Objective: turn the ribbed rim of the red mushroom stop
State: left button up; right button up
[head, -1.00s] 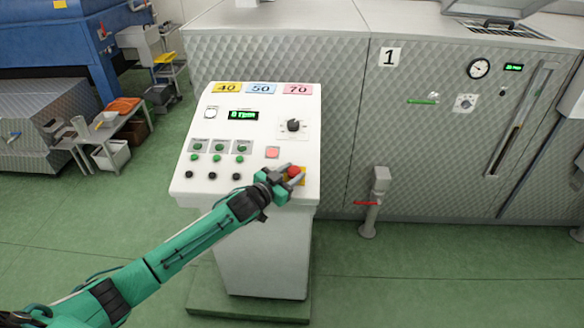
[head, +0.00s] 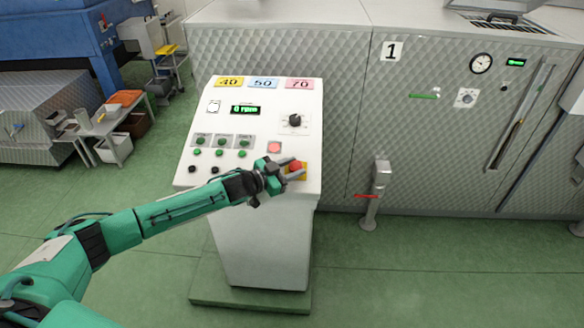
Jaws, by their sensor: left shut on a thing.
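The red mushroom stop (head: 296,166) sits on a yellow plate (head: 302,175) at the lower right of the white control panel (head: 255,122). My left gripper (head: 294,170) reaches in from the left with its two fingers on either side of the red head, shut on it. The ribs of the rim are too small to make out, and the fingers hide part of it. My right gripper is not in view.
A quilted metal machine (head: 430,120) stands behind.

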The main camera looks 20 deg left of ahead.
pick_arm(q)
jog(key=shift+f, duration=0.15)
jog(key=o, duration=1)
jog(key=b+v, duration=0.4)
jog(key=v, duration=0.9)
jog(key=shift+s+a, duration=0.25)
